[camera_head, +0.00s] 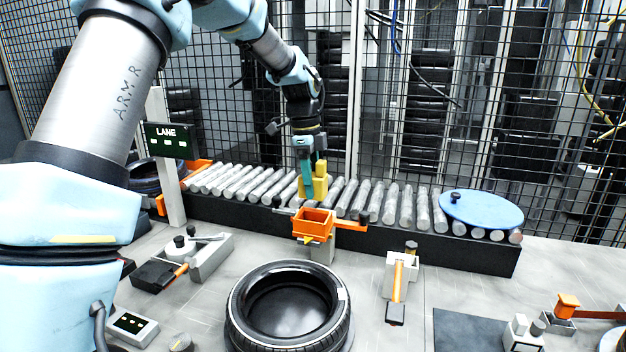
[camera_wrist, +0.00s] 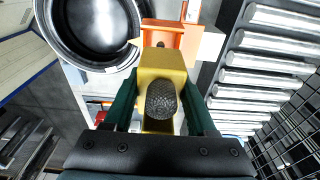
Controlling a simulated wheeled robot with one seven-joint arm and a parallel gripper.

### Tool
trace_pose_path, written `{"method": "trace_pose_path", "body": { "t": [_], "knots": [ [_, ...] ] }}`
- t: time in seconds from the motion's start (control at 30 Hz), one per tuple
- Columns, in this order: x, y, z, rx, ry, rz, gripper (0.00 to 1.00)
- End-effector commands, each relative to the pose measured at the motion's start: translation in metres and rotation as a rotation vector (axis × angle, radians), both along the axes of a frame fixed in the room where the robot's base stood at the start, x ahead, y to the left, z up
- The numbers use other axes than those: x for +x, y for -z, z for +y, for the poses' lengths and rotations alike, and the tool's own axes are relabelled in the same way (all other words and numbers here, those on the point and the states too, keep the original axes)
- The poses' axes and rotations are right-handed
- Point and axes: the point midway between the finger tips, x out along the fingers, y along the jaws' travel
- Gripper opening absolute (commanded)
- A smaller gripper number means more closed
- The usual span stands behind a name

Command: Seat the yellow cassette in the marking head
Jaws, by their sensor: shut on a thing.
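The yellow cassette (camera_head: 320,181) is held upright between the two green fingers of my gripper (camera_head: 308,178), just behind and above the orange marking head (camera_head: 314,222). In the wrist view the cassette (camera_wrist: 160,66) lies between the fingers of my gripper (camera_wrist: 160,108), with a dark textured oval part on it facing the camera. The orange marking head shows beyond it in the wrist view (camera_wrist: 186,42), partly hidden by the cassette. I cannot tell whether the cassette touches the head. The head stands on a grey post in front of the rollers.
A roller conveyor (camera_head: 405,206) runs behind the head, with a blue disc (camera_head: 481,210) at its right end. A tyre (camera_head: 289,311) lies on the table in front. A lever fixture (camera_head: 398,275) stands right, another (camera_head: 205,258) left. A wire fence (camera_head: 420,150) closes the back.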

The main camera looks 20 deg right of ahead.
Motion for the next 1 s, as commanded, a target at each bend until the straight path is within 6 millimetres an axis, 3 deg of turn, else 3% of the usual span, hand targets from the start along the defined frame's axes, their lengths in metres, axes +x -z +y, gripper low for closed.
{"method": "trace_pose_path", "body": {
  "t": [0.4,1.0],
  "knots": [
    [0.0,0.038,0.0,0.0,0.0,0.0,0.0],
    [0.0,0.04,0.0,0.0,0.0,0.0,0.0]
  ]
}}
